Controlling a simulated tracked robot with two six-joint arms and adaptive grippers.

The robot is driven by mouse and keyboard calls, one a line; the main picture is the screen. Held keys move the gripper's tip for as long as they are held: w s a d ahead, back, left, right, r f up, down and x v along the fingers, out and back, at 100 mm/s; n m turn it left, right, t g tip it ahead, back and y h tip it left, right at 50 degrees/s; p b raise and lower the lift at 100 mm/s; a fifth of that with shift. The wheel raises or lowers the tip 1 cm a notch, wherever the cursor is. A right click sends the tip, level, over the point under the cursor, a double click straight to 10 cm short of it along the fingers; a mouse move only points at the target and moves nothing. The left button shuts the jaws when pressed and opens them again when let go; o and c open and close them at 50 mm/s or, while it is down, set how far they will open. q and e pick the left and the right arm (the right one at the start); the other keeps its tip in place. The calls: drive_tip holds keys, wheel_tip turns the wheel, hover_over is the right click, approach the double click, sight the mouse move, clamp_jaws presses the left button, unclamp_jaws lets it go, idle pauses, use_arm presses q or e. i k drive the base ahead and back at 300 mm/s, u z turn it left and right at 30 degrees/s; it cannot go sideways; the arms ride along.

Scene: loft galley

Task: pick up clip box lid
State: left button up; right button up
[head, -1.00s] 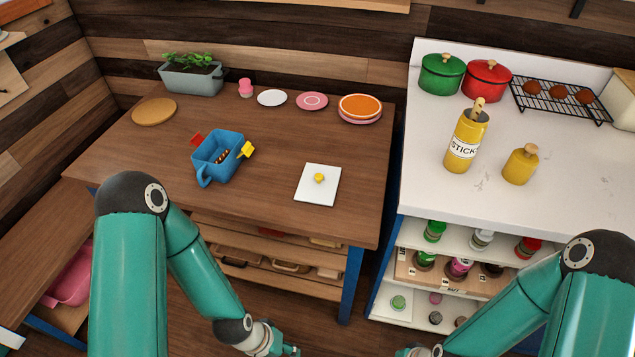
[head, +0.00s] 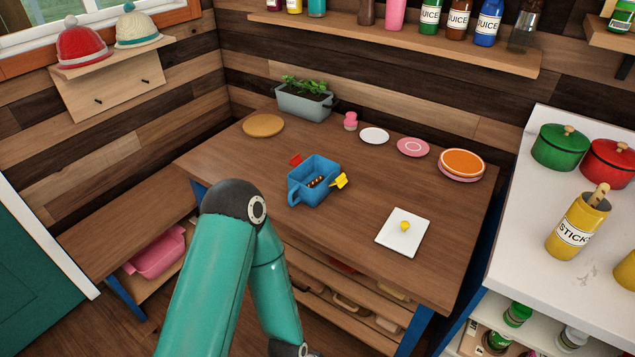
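The clip box lid (head: 390,243), a flat white square with a small yellow knob (head: 404,226), lies on the front right part of the wooden table. The blue clip box (head: 310,190) stands open to its left and a little further back. It has a red clip on one side, a yellow clip on the other, and small brown things inside. My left arm comes in at the bottom, in front of the table, and its gripper is cut off by the lower edge. My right arm is out of the picture.
Behind are a round wooden board (head: 263,125), a planter (head: 304,103), a pink shaker (head: 350,121), a white plate (head: 374,136), a pink plate (head: 413,147) and stacked plates (head: 462,163). A white counter (head: 530,225) is to the right. Table (head: 350,235) between box and lid is clear.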

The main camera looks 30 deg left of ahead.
sight(403, 232)
drive_tip(key=z, duration=1.25)
drive_tip(key=k, duration=0.75)
drive_tip(key=u, duration=0.55)
drive_tip(key=i, duration=1)
drive_tip(key=u, duration=0.1)
